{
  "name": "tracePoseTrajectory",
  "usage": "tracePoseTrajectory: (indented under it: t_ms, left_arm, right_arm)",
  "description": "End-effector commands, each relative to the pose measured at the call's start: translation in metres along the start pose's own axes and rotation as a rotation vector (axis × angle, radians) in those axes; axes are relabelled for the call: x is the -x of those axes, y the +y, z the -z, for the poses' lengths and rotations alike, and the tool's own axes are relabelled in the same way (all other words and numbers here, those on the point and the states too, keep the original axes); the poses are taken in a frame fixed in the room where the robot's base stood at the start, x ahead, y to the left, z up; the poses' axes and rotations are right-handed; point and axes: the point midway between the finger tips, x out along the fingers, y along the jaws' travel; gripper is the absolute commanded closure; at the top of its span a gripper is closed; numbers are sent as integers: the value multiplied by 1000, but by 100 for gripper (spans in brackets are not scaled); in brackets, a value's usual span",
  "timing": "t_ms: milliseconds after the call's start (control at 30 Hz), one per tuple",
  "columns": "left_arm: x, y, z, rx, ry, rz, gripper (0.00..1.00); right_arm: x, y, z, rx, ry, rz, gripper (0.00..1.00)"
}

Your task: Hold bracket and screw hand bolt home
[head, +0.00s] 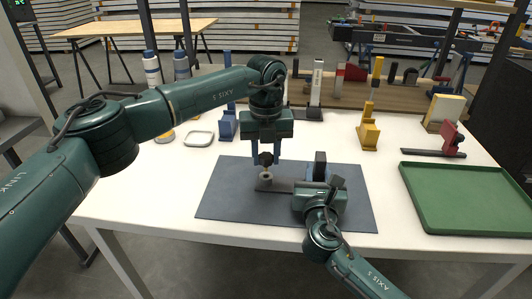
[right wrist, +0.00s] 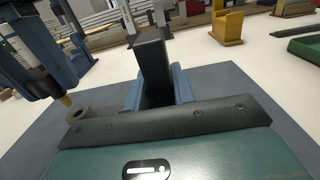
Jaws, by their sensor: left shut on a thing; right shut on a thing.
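The bracket lies on the dark mat (head: 220,200), with a dark upright plate (head: 320,158) and a round boss (head: 266,177) at its left end. My right gripper (head: 319,175) is shut on the upright plate; in the right wrist view blue fingers flank the plate (right wrist: 154,70). My left gripper (head: 266,156) points down over the boss, shut on the black-knobbed hand bolt (head: 266,159). In the right wrist view a brass bolt tip (right wrist: 66,100) shows close to the open-topped boss (right wrist: 78,114). I cannot tell whether it touches or enters it.
A green tray (head: 415,200) is at the right. A red clamp-like piece (head: 450,140), a yellow block stand (head: 369,132) and a blue one (head: 228,124) stand behind the mat. A small clear dish (head: 199,139) is at back left. White tabletop left of the mat is free.

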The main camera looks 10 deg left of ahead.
Motion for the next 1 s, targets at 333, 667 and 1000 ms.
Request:
tracePoseTrajectory:
  t_ms: [333,667,1000]
  left_arm:
    - [-17,0,0,0,1,0,86]
    - [-17,0,0,-1,0,0,86]
    - [-20,0,0,0,1,0,86]
  right_arm:
    - [0,-1,2,8,3,2,100]
    - [0,-1,2,9,3,2,100]
    - [0,-1,3,9,4,2,100]
